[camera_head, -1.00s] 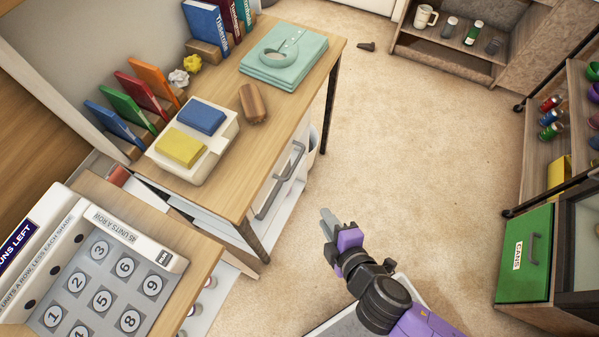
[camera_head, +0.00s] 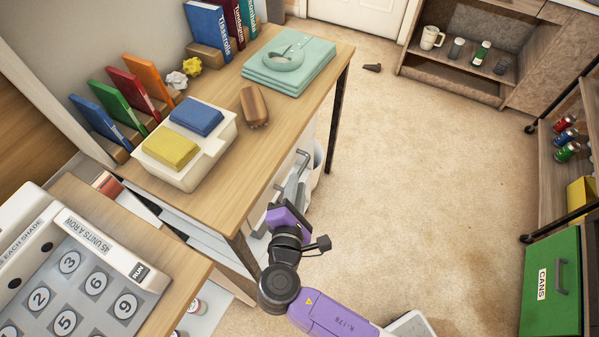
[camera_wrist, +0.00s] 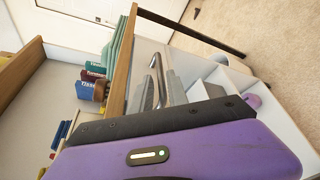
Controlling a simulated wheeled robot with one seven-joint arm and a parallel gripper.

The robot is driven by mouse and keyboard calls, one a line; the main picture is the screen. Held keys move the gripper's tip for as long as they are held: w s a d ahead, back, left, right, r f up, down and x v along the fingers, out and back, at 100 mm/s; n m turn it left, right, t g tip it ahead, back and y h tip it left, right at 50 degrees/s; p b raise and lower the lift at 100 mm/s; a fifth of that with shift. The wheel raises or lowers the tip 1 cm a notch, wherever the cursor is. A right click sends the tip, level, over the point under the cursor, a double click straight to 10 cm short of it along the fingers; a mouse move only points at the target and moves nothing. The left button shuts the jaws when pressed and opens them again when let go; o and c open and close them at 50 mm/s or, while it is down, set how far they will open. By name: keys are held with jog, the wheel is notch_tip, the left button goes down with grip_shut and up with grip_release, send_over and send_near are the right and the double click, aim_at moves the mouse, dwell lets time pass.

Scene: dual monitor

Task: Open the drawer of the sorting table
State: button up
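The sorting table (camera_head: 225,165) has a wooden top. Under its right edge is a white drawer front with a grey bar handle (camera_head: 303,164). The drawer looks shut in the head view. My gripper (camera_head: 295,186) is at the handle, partly covering it and the drawer front. In the wrist view the handle (camera_wrist: 157,72) runs between the grey fingers of my gripper (camera_wrist: 156,92), which look apart. Whether they touch the bar cannot be made out.
A keypad panel (camera_head: 75,285) stands at lower left. Carpet (camera_head: 430,170) is clear to the right. A green CANS box (camera_head: 552,285) is at far right.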

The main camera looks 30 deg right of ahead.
aim_at(299, 172)
jog(key=shift+x, duration=2.6)
jog(key=shift+f, duration=0.1)
grip_shut()
